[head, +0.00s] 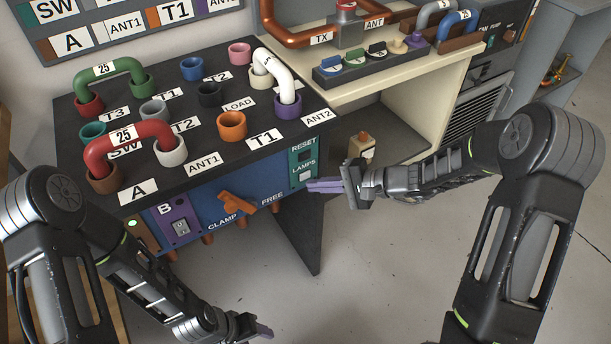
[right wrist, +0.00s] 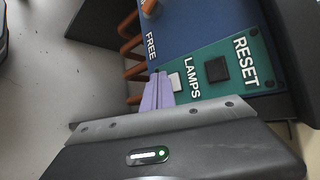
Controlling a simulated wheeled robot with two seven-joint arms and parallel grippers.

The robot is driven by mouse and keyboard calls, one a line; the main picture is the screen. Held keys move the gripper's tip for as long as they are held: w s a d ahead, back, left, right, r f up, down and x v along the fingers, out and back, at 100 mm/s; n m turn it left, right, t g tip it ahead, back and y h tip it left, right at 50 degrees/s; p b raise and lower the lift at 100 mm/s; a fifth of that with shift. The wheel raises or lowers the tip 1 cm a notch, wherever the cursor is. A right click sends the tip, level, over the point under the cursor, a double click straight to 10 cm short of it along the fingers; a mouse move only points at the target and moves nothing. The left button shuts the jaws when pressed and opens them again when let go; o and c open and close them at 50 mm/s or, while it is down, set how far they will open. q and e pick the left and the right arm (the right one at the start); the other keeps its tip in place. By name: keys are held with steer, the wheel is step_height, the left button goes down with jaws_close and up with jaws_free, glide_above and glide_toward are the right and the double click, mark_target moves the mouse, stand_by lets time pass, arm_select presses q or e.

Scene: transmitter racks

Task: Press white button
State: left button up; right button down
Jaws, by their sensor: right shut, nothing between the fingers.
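The white button (head: 305,177) is on the green panel at the right end of the rack's front face, below the LAMPS label. It also shows in the right wrist view (right wrist: 175,81), right beside my fingertips. My right gripper (head: 312,185) is shut and empty, its purple fingers at the panel by the button. In the right wrist view the fingers (right wrist: 158,90) lie close to the button's left edge; I cannot tell whether they touch it. My left gripper (head: 263,331) is low at the bottom of the head view, away from the panel; its jaw state is unclear.
A black square button (right wrist: 216,69) sits beside the RESET label on the same panel. An orange CLAMP/FREE handle (head: 236,203) sticks out left of it. Colored sockets and pipe links cover the rack top (head: 215,160). A cream bench (head: 440,75) stands behind.

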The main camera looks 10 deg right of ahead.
steer(key=s, duration=0.1)
steer(key=s+d, duration=0.1)
steer(key=s, duration=0.1)
steer(key=s+d+b, duration=0.1)
steer(key=shift+s, duration=0.35)
stand_by(0.8)
